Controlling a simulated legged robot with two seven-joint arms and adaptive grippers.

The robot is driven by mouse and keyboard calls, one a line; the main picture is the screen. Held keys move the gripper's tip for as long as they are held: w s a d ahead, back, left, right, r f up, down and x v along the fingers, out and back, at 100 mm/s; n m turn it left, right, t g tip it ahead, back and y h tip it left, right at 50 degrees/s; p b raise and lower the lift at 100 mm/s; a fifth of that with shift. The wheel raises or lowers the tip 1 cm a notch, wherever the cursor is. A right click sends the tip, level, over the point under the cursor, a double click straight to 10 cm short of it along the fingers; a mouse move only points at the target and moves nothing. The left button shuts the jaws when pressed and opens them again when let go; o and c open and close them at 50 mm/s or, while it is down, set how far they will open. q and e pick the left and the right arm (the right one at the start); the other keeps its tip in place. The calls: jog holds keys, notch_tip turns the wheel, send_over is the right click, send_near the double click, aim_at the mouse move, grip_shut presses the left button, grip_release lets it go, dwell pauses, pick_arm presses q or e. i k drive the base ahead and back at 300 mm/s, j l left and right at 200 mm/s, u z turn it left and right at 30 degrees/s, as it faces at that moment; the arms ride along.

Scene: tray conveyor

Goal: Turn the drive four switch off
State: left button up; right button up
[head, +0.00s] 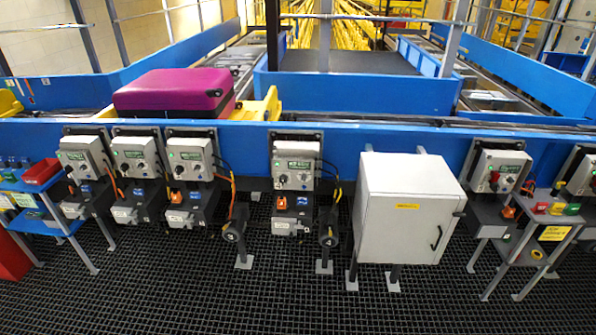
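Several grey drive control boxes with green labels and small knobs are mounted along the blue conveyor side. Three stand close together at the left: the first (82,152), the second (134,151) and the third (188,153). A fourth box (296,165) stands alone near the middle, with a dark rotary knob on its face. Another box (501,168) with a red knob is at the right, and one more is cut by the right edge. The label lettering is too small to read, so I cannot tell which is drive four or its switch position. Neither gripper is in view.
A white cabinet (408,205) stands right of the middle box. A magenta suitcase (172,94) lies on the conveyor behind. A blue side table (42,212) with a red bin is at the left, a button stand (540,226) at the right. The dark grid floor (300,300) in front is clear.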

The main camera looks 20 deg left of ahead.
aim_at(283, 179)
jog(key=i+j, duration=0.1)
jog(key=i, duration=0.85)
